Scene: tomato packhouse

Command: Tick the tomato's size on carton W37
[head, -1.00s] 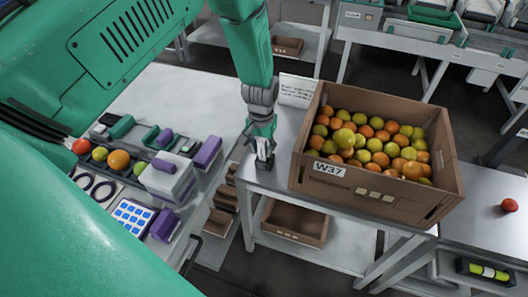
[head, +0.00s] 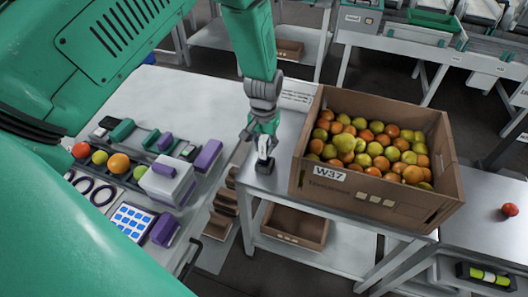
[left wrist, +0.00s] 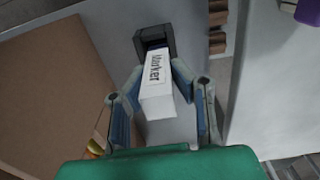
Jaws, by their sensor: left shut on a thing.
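Carton W37 (head: 312,190) stands on a metal table, filled with orange and yellow-green tomatoes. Its near side has a W37 label (head: 330,173) and three pale squares (head: 375,199); any marks in them are too small to make out. My left gripper (head: 264,145) is left of the carton at the table's corner. In the left wrist view, its fingers (left wrist: 160,100) are shut on a white block lettered "Marker" (left wrist: 157,80). The marker's far end is at a dark holder (left wrist: 155,38) on the table. A single red tomato (head: 510,209) lies on the right-hand table. My right gripper is not visible.
A white card (head: 297,92) stands behind my gripper, beside the carton. The left bench (head: 185,95) holds tomatoes in a row, dark rings, a blue-buttoned pad (head: 133,220) and purple-and-white devices. An empty brown box (head: 295,226) sits on the shelf below.

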